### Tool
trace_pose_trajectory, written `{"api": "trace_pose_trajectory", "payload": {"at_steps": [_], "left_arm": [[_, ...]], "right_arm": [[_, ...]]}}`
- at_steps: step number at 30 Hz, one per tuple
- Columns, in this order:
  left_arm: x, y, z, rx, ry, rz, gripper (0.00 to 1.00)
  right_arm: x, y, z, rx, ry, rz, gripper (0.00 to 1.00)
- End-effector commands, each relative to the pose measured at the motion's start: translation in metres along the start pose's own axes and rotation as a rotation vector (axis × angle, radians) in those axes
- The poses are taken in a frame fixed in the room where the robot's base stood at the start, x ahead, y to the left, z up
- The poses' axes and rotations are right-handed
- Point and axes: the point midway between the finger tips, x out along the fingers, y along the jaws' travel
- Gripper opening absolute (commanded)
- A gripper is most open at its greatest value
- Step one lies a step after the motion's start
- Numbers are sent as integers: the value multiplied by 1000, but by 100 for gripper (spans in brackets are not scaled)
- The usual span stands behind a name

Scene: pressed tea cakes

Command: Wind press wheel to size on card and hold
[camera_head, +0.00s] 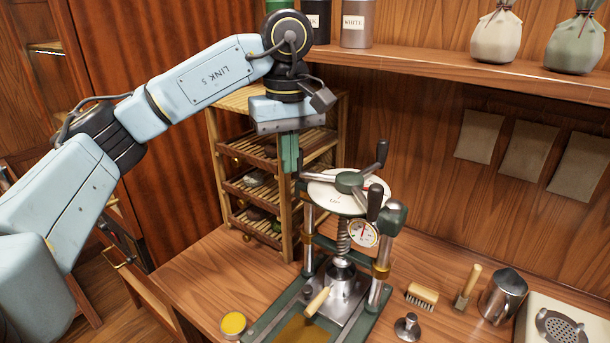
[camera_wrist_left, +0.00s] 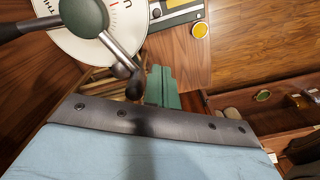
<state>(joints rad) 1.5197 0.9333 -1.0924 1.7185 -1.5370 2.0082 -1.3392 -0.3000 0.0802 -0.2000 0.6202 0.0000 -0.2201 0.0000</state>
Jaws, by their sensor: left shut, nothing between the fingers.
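The press (camera_head: 383,255) stands on the bench with a three-spoked wheel (camera_head: 350,181) on top, over a white marked disc (camera_head: 330,196). The wheel's dark knobs point up, to the front and toward my left gripper. My left gripper (camera_head: 291,171) is shut and empty, pointing down just left of the wheel's rim. In the left wrist view its green fingers (camera_wrist_left: 162,90) are together, close beside a spoke's dark knob (camera_wrist_left: 135,84); I cannot tell whether they touch. No size card is clearly readable.
A slatted wooden rack (camera_head: 287,240) stands behind my left gripper. A yellow-topped tin (camera_head: 233,324), a brush (camera_head: 422,295), a small metal stamp (camera_head: 408,326) and a steel jug (camera_head: 501,296) stand around the press. Brown sheets (camera_head: 526,150) hang on the back wall.

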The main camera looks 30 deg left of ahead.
Motion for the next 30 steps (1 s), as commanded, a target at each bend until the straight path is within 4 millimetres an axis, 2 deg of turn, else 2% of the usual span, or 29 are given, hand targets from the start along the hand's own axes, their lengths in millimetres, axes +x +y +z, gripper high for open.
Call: {"api": "trace_pose_trajectory", "payload": {"at_steps": [8,27,30], "left_arm": [[-7,-2,4,3,-2,0,0],[-71,-2,4,4,-2,0,0],[-77,-2,4,5,-2,0,0]], "right_arm": [[-6,0,0,0,0,0,41],[-71,1,-6,0,0,0,41],[-76,1,-7,0,0,0,41]]}}
